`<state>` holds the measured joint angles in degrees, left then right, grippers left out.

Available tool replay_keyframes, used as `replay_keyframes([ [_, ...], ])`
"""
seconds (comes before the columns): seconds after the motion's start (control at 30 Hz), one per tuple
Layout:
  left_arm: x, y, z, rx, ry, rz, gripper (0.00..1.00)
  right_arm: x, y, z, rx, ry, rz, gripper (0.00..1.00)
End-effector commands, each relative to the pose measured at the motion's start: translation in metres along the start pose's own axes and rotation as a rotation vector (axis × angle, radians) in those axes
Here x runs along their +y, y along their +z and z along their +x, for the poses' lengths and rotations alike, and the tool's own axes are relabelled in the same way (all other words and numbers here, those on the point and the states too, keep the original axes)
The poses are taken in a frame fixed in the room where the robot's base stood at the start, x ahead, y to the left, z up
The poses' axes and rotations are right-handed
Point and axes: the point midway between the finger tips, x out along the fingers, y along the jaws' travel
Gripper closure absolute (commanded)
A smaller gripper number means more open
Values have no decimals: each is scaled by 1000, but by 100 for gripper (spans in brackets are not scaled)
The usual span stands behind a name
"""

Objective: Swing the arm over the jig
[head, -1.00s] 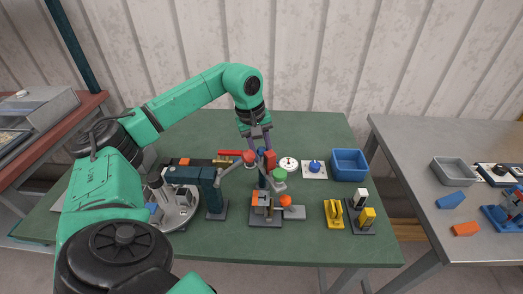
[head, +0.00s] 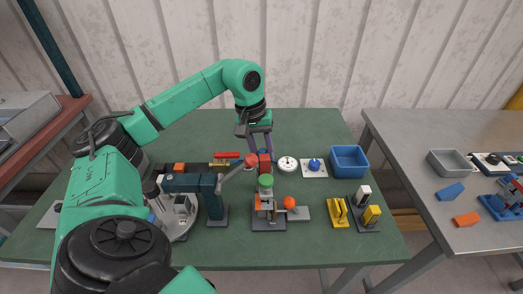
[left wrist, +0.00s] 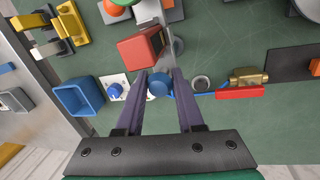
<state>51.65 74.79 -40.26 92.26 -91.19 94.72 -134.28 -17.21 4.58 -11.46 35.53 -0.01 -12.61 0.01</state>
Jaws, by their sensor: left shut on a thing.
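The jig (head: 268,222) is a grey fixture with an orange knob (head: 290,202) at the front middle of the green table. A swing arm with a red block (head: 265,163) and a green knob (head: 265,181) stands behind it, with the green knob lined up above the jig in the head view. The red block also shows in the left wrist view (left wrist: 138,50). My left gripper (left wrist: 157,86) is shut on a round blue knob (left wrist: 157,84) beside the red block, its purple fingers on either side. In the head view, the gripper (head: 262,152) hides that knob.
A teal press (head: 212,195) with a red-balled lever stands close left of the jig. A white dial (head: 288,164), a blue knob panel (head: 314,167) and a blue bin (head: 349,160) lie to the right. Yellow fixtures (head: 338,212) stand front right.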

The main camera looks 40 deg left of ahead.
Motion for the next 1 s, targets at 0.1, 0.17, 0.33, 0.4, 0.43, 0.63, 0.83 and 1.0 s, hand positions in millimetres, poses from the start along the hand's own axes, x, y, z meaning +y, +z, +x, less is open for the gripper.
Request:
replay_keyframes([
  [0.1,2,2,-1,-3,3,24,100,0,0,1,0,0,0,45],
  [0.17,2,3,-1,-4,3,33,100,0,0,1,0,0,0,45],
  [0.33,3,4,-1,-7,2,49,100,0,0,1,0,0,0,45],
  [0.4,3,5,-1,-8,2,53,100,0,0,1,0,0,0,45],
  [0.43,3,5,-1,-8,2,54,100,0,0,1,0,0,0,45],
  [0.63,3,5,-1,-9,2,56,100,0,0,1,0,0,0,45],
  [0.83,3,5,-1,-9,2,56,52,0,0,1,0,0,0,45],
  [1.0,3,5,0,-9,1,55,34,0,0,1,1,0,0,45],
])
